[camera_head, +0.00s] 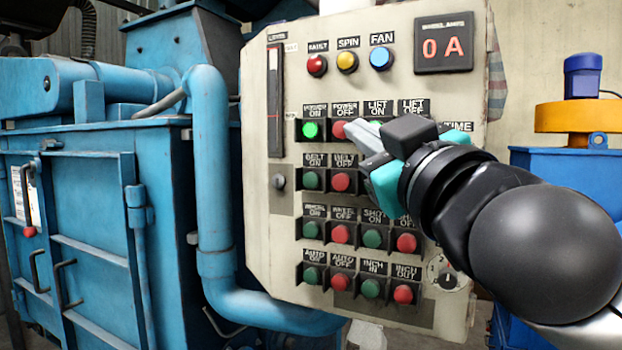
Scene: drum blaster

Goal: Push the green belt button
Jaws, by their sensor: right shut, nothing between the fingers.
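The green belt button (311,180) is on the left of the second button row of the control panel (272,236), under a "BELT ON" label. It is unlit and fully visible. A red belt-off button (340,182) is right beside it. My right gripper (352,128) comes in from the right, shut and empty. Its fingertips are in front of the top row, by the red power-off button (338,130), up and to the right of the green belt button. I cannot tell whether they touch the panel. My left gripper is not in view.
A lit green power-on button (311,130) is directly above the belt button. My right gripper and arm hide parts of the upper rows at the right. Below are more green and red buttons. A blue pipe (212,170) and blue machine (75,210) stand left of the panel.

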